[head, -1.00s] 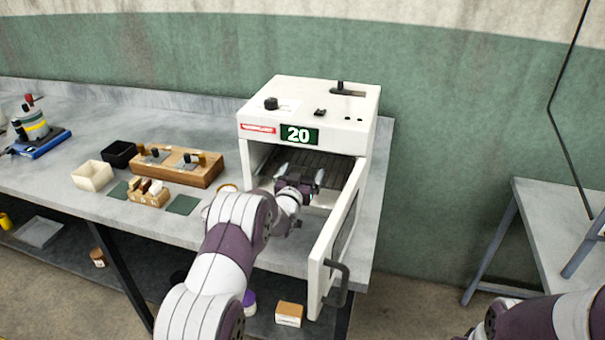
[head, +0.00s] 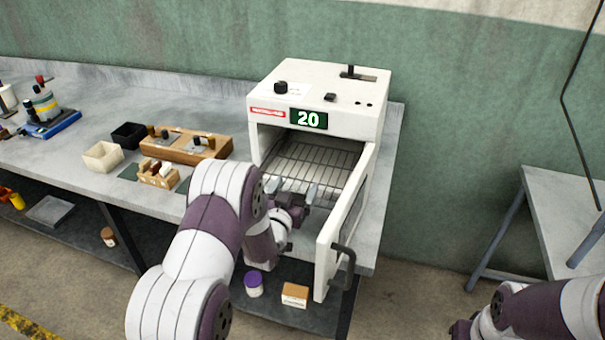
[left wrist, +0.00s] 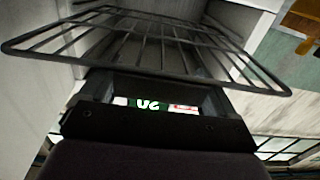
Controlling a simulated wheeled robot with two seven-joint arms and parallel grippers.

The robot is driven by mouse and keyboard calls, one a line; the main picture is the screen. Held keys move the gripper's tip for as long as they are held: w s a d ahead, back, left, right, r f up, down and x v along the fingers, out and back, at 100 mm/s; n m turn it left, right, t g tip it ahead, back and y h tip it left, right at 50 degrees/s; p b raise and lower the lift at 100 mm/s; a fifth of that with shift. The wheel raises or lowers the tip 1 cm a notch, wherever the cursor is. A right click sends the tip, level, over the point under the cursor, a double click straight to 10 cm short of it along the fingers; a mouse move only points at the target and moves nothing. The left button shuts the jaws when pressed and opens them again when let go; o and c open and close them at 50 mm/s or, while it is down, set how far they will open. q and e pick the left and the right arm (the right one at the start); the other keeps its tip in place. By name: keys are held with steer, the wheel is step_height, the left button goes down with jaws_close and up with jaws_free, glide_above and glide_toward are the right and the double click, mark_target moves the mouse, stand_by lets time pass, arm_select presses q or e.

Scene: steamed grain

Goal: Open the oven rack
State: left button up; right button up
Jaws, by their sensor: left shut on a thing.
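The white oven (head: 322,97) stands on the bench with its display reading 20. Its door (head: 345,225) hangs open to the right. The wire rack (head: 318,160) lies inside the oven and reaches toward the front opening. My left gripper (head: 291,190) is at the front of the rack, shut on it. In the left wrist view the rack (left wrist: 150,74) spreads across the top, above the fingers (left wrist: 152,92); the exact grip is dark there. My right arm shows at the lower right of the head view, with its gripper out of view.
Left of the oven are a wooden block (head: 186,146), a small wooden holder (head: 158,173), a white bin (head: 103,156) and a black bin (head: 129,135). The door handle (head: 343,262) sticks out beside my left arm. A purple-lidded jar (head: 253,283) and a box (head: 295,295) stand below.

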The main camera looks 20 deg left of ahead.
arm_select(q)
steer(key=shift+s, duration=1.5)
steer(key=o, duration=1.2)
steer(key=s, duration=0.4)
steer(key=s+b, duration=0.1)
steer(key=s, duration=0.3)
steer(key=s+b, duration=0.1)
steer(key=s, duration=0.3)
steer(key=shift+s+a, duration=0.25)
steer(key=shift+s, duration=0.1)
